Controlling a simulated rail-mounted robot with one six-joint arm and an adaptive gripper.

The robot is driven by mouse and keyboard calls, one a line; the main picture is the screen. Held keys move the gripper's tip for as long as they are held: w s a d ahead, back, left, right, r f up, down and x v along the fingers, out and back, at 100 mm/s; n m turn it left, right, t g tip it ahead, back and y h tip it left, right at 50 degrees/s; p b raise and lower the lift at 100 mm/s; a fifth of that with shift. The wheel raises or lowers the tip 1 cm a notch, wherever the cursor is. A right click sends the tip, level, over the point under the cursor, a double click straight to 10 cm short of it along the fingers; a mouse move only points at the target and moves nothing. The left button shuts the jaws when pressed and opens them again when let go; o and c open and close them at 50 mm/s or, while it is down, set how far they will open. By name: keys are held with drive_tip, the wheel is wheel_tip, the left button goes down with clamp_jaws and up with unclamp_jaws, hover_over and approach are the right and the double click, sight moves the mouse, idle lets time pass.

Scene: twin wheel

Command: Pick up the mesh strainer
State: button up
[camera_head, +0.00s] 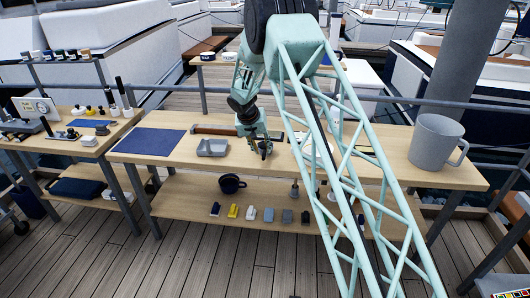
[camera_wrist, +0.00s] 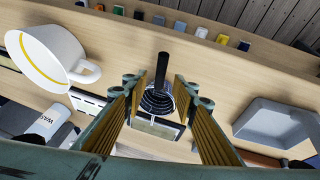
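The dark strainer (camera_wrist: 157,98) shows in the wrist view, with its black handle pointing up the picture and a round, ringed bowl below it. It appears between the two fingers of my gripper (camera_wrist: 160,88), with visible gaps on both sides. The fingers are apart and hold nothing. In the head view my gripper (camera_head: 264,149) hangs low over the front part of the wooden table (camera_head: 300,172). There the strainer cannot be made out behind the gripper and arm. Whether the fingers are level with the handle or above it, I cannot tell.
A grey tray (camera_head: 212,147) lies left of my gripper; it is at right in the wrist view (camera_wrist: 275,122). A white mug (camera_wrist: 45,55) with a yellow band is close by. A large grey mug (camera_head: 435,142) stands at right. Several small items line the lower shelf (camera_head: 175,200).

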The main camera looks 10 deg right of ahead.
sight(264, 153)
drive_tip(key=shift+f, duration=0.15)
drive_tip(key=shift+x, duration=2.5)
clamp_jaws()
